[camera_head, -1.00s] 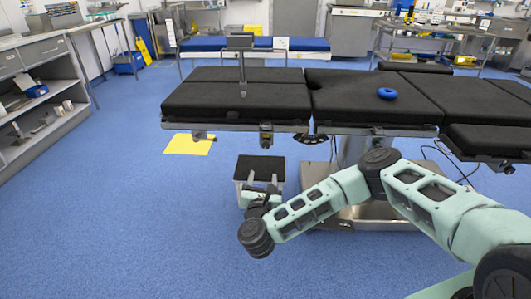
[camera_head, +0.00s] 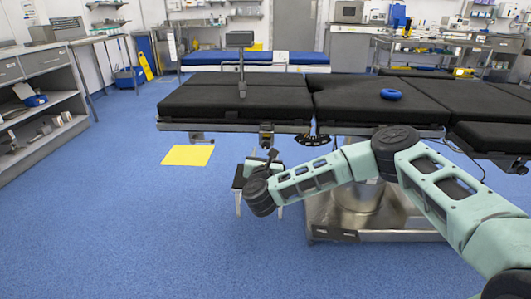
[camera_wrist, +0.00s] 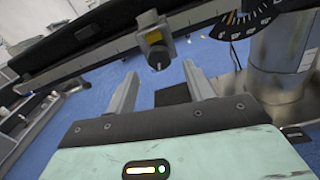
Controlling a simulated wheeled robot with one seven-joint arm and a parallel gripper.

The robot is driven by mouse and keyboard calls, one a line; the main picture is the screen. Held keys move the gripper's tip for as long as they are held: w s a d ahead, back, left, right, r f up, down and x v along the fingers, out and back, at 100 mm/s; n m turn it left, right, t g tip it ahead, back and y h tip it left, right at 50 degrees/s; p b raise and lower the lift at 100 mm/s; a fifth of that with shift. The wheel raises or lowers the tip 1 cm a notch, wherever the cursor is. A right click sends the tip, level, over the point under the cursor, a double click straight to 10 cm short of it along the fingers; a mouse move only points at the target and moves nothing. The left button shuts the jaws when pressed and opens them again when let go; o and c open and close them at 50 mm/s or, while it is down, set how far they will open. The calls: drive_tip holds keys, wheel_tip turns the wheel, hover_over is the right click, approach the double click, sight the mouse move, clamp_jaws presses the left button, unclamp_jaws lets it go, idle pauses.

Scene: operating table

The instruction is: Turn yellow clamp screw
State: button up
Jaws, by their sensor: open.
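The clamp (camera_head: 266,135) with a yellow mark hangs on the side rail of the black operating table, left of the dark dial in the head view. In the wrist view the clamp (camera_wrist: 154,40) is a grey block with a yellow patch, and its dark screw knob (camera_wrist: 158,58) points towards me. My gripper (camera_wrist: 160,72) is open and empty. Its two fingers stand apart, and the clamp shows between and beyond their tips without visible contact. In the head view my gripper (camera_head: 268,158) is just below the clamp, partly hidden by my wrist.
The operating table (camera_head: 235,100) has a long side rail and a metal base (camera_head: 370,215). A dark dial (camera_wrist: 240,18) sits right of the clamp. A blue ring (camera_head: 390,94) lies on top.

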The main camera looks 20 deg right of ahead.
sight(266, 147)
drive_tip(key=shift+b+x, duration=0.45)
drive_tip(key=shift+x, duration=1.85)
drive_tip(key=c, duration=1)
drive_tip(key=shift+o, duration=0.2)
